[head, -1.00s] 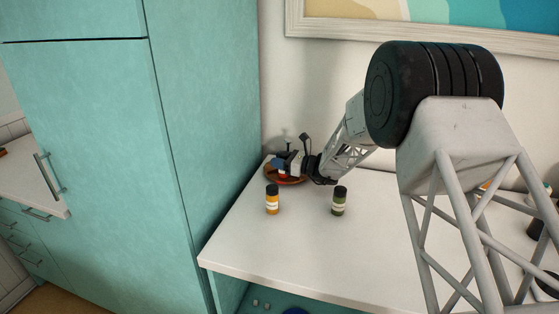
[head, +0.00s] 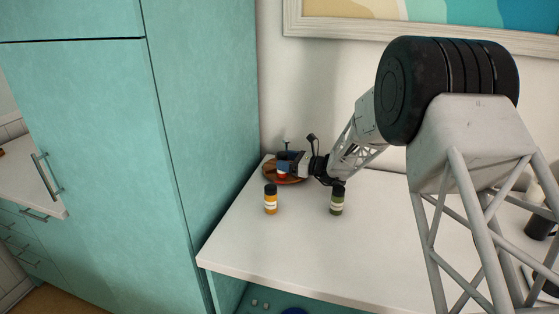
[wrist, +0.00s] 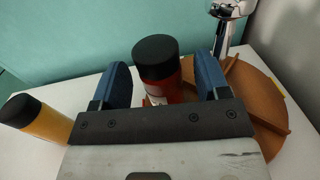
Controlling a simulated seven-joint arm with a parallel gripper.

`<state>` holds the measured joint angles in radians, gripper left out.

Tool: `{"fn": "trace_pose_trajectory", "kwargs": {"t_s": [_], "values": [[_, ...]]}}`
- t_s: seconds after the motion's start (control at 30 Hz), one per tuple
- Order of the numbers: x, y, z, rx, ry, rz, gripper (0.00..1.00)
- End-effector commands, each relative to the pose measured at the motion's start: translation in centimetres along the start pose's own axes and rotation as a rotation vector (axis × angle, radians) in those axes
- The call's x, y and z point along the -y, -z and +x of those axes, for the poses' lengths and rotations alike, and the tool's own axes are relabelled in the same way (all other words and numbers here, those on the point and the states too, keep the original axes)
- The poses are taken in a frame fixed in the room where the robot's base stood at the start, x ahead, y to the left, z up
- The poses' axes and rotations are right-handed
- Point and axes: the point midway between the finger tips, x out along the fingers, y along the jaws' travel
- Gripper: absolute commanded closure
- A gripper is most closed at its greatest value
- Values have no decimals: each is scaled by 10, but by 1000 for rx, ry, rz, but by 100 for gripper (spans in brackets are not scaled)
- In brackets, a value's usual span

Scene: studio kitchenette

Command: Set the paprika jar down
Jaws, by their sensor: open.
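The paprika jar, red with a black lid, stands upright between my fingers in the wrist view (wrist: 162,68). In the head view only a small red part of it (head: 282,176) shows below my gripper (head: 288,162). My gripper, also in the wrist view (wrist: 163,82), is open, with a blue finger on either side of the jar and a gap visible beside it. The round wooden tray with dividers (wrist: 262,85) lies at the right in the wrist view. The jar appears within its outline; its base is hidden.
An orange-yellow jar (head: 271,201) and a green jar (head: 337,202) stand on the white counter (head: 300,240) in front of the tray. A metal object (wrist: 226,20) rises behind the tray. A teal cabinet (head: 205,120) stands left. The front counter is clear.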

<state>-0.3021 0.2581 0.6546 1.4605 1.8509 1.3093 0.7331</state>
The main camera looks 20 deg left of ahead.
Motion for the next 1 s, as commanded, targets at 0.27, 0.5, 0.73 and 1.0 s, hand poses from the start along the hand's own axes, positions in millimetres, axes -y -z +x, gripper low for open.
{"fn": "trace_pose_trajectory", "kwargs": {"t_s": [0.27,0.5,0.73,1.0], "values": [[0,0,-46,0,2,0,31],[0,0,-77,0,1,0,31],[0,0,-87,0,0,0,31],[0,0,-88,0,0,0,31]]}}
